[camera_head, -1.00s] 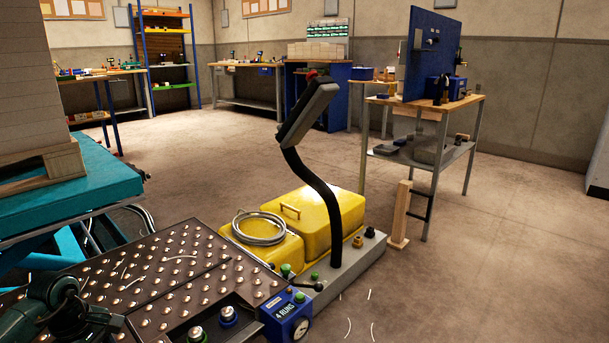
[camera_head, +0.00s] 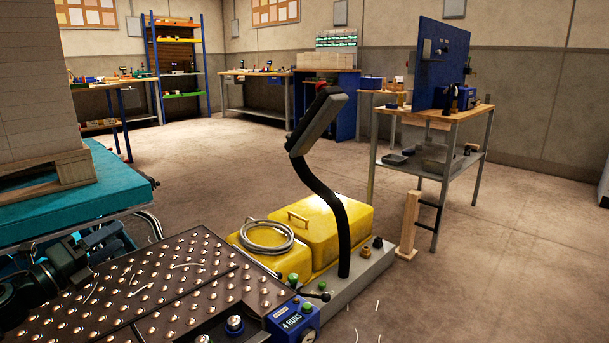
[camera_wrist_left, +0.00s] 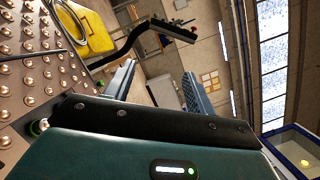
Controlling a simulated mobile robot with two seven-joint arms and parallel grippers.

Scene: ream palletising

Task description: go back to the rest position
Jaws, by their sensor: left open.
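My left gripper (camera_head: 72,258) is at the lower left of the head view, dark and partly cut off with its arm, over the left side of the ball-studded table (camera_head: 150,292). In the left wrist view its two blue-grey fingers (camera_wrist_left: 158,88) stand apart with nothing between them. It is open and empty. My right gripper is in neither view.
A tall pale stack (camera_head: 38,85) stands on a wooden pallet (camera_head: 75,168) on a teal lift table (camera_head: 110,193) at left. Yellow cases (camera_head: 330,225) and a black-necked control panel (camera_head: 318,122) stand beyond the studded table. Open floor (camera_head: 240,165) lies behind.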

